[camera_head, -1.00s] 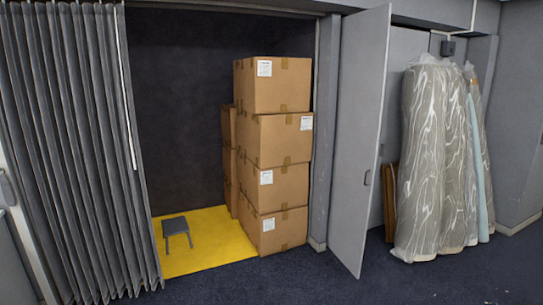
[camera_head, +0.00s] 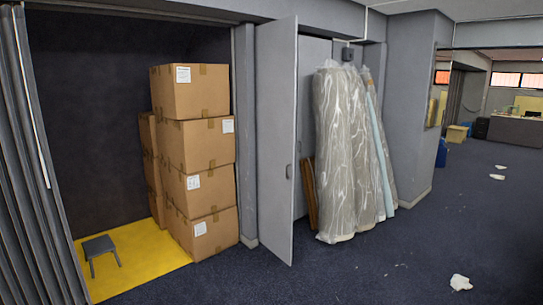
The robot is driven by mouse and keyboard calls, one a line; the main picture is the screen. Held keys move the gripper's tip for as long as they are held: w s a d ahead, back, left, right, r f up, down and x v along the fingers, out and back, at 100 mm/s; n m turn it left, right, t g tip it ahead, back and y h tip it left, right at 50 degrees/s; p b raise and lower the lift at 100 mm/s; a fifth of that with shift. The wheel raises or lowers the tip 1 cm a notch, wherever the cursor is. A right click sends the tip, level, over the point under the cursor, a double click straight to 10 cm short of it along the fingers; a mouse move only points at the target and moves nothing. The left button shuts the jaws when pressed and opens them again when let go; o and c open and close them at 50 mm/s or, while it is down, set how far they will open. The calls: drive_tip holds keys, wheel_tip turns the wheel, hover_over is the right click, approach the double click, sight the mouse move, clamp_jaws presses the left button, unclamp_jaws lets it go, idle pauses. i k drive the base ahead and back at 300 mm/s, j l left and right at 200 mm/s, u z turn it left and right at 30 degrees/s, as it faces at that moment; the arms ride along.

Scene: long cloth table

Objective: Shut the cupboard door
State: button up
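A tall grey door (camera_head: 277,140) stands ajar in the middle of the head view, swung out from the wall beside the storage recess. A small dark handle (camera_head: 289,171) sits near its right edge at mid height. I cannot tell from this view whether this door is the cupboard door named in the task. My gripper does not show in the frame.
Stacked cardboard boxes (camera_head: 198,144) fill the recess left of the door, with a grey stool (camera_head: 100,249) on a yellow floor patch (camera_head: 150,262). Plastic-wrapped rolls (camera_head: 342,155) lean right of the door. White scraps (camera_head: 460,283) lie on the otherwise clear carpet at right.

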sight(276, 42)
drive_tip(key=i+j, duration=0.1)
drive_tip(key=i, duration=2.35)
drive_tip(key=i+j, duration=0.1)
drive_tip(key=i, duration=2.4)
